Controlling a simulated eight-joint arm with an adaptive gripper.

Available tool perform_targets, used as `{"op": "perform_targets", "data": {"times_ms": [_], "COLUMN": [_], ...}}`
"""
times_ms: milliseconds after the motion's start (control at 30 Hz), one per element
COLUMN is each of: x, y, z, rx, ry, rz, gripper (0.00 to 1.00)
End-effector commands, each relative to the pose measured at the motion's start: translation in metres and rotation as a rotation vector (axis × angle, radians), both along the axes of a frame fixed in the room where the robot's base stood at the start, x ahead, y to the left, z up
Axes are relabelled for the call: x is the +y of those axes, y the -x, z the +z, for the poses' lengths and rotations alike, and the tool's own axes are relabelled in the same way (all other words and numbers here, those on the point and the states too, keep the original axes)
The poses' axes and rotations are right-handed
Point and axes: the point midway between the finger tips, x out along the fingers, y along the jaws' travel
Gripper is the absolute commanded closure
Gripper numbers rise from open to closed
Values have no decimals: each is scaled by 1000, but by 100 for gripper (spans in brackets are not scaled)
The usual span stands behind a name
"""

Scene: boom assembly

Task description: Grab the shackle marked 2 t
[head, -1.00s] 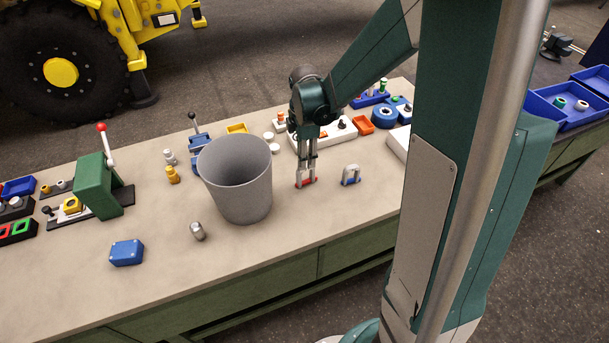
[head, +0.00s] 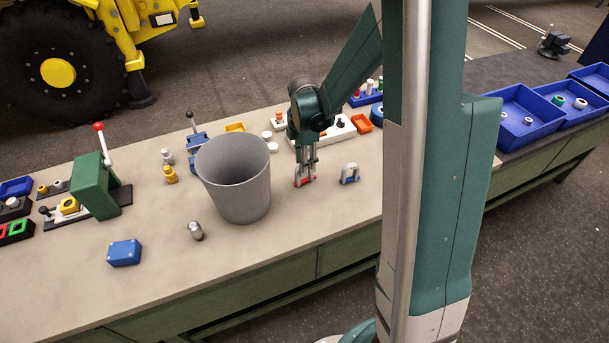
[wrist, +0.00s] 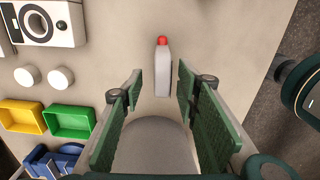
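A grey shackle with a red pin (head: 305,182) stands on the bench, right of the grey bucket. In the wrist view, a grey body with a red end (wrist: 162,68), apparently this shackle seen from above, lies ahead of the gap between my fingers. A second grey shackle with a blue pin (head: 350,175) stands to its right. No load marking is readable on either. My gripper (head: 305,171) points down at the red-pinned shackle. In the wrist view my gripper (wrist: 156,80) is open, its green pads wide apart. I cannot tell its exact height over the shackle.
The bucket (head: 235,175) stands close on the left; its rim (wrist: 155,128) shows low in the wrist view. White discs (wrist: 60,77), a yellow bin (wrist: 22,117) and a green bin (wrist: 70,121) lie to one side. The front bench strip is mostly clear.

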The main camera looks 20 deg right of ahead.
Motion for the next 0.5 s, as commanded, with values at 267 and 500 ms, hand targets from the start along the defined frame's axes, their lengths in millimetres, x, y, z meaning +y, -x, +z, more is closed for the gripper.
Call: {"op": "perform_targets", "data": {"times_ms": [267,500], "x": [0,0], "y": [0,0], "z": [-19,-21], "rx": [0,0], "ry": [0,0], "rz": [0,0], "gripper": [68,68]}}
